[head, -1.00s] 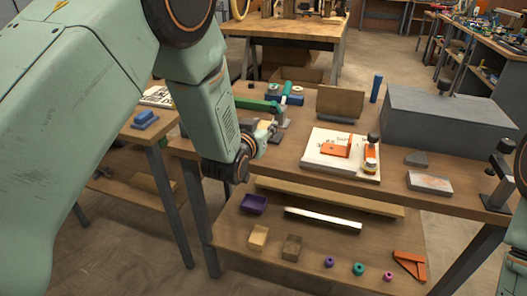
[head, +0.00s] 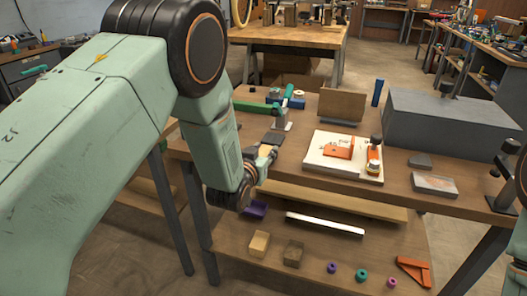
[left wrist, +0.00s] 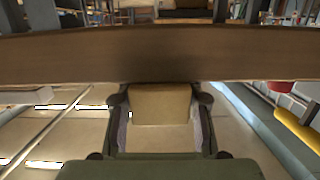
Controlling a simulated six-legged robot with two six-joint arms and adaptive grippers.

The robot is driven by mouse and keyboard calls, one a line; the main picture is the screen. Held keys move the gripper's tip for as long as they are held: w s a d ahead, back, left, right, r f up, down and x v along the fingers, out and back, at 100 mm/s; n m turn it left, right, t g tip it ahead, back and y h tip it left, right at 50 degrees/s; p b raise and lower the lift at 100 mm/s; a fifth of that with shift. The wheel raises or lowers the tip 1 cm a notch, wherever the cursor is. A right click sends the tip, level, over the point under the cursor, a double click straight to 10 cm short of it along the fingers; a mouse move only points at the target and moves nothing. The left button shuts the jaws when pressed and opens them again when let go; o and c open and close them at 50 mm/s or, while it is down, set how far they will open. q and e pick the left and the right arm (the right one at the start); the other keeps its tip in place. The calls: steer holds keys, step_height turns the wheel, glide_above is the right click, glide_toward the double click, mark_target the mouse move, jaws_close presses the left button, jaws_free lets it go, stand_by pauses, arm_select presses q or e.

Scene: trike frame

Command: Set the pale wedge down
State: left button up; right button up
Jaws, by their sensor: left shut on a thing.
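My left gripper (head: 264,161) is at the front edge of the workbench (head: 300,186), low and left of the white board. It is shut on the pale wedge (left wrist: 160,104), a tan block that shows between the two fingers in the left wrist view. In the head view the wedge is small and mostly hidden by the gripper. In the left wrist view the brown wooden edge runs across just beyond the wedge. I cannot tell whether the wedge touches anything besides the fingers.
A dark flat plate (head: 273,138) lies just behind the gripper. A white board (head: 317,158) with an orange part (head: 339,152) lies to the right. A large grey box (head: 450,125) stands at the back right.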

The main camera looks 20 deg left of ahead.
arm_select(q)
steer(key=o, duration=0.9)
steer(key=shift+w+f, duration=0.15)
steer(key=shift+o, duration=0.5)
steer(key=shift+r, duration=0.3)
steer(key=s+r+p, duration=0.2)
steer(key=s+p, duration=0.1)
steer(key=s, duration=0.9)
steer(key=s+a+f+g, duration=0.3)
steer(key=s+f+g, duration=0.5)
steer(key=s+f, duration=0.75)
steer(key=s+f+g, duration=0.3)
steer(key=s+g, duration=0.1)
steer(key=s, duration=0.6)
steer(key=s+f+g, duration=0.3)
steer(key=s+f, duration=0.1)
steer(key=s, duration=0.6)
steer(key=shift+s+a+n+g, duration=0.2)
steer(key=shift+a+n+g, duration=0.2)
